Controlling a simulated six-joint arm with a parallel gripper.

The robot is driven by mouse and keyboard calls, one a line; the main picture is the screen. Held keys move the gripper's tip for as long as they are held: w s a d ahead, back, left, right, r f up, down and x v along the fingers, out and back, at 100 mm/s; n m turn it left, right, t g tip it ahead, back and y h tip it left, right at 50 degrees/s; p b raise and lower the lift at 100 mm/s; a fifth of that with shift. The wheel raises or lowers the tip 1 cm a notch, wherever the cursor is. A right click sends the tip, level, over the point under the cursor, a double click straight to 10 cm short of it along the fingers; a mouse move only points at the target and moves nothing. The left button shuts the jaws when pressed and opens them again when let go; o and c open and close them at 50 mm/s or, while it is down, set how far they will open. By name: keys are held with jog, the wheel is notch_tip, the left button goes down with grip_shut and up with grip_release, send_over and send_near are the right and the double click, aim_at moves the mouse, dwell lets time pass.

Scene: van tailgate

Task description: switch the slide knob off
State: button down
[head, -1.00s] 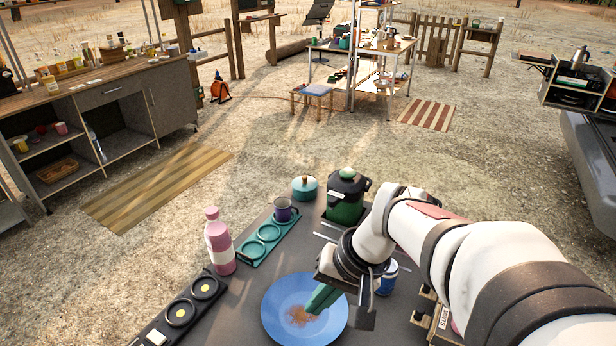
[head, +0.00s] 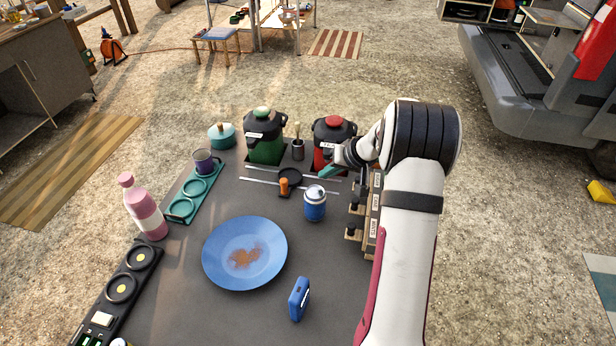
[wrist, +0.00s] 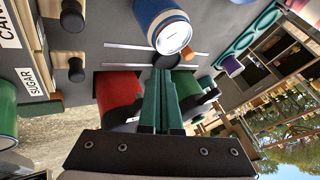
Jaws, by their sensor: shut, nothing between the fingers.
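A small orange knob (head: 284,186) stands on a dark plate between two pale rails on the grey tabletop. It looks like the slide knob, but its on or off mark is too small to tell. In the wrist view the orange knob (wrist: 187,52) shows just beyond the fingertips, beside a black disc. My gripper (head: 326,173) is to the right of the knob, in front of the red pot, with green fingers. In the wrist view my gripper (wrist: 164,72) is shut and empty, apart from the knob. How high the fingertips are above the table is hard to tell.
A blue jar (head: 315,204) stands close in front of the rails. A green pot (head: 265,143) and a red pot (head: 322,157) stand behind. A rack with black knobs (head: 353,231) is at right.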

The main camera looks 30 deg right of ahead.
jog(key=x, duration=0.9)
jog(key=shift+a, duration=0.15)
jog(key=shift+w+a, duration=0.8)
jog(key=shift+a, duration=0.3)
jog(key=shift+w+a, duration=0.35)
jog(key=shift+a, duration=0.1)
jog(key=w+a, duration=0.8)
jog(key=shift+w+a, duration=0.15)
jog(key=shift+a, duration=0.05)
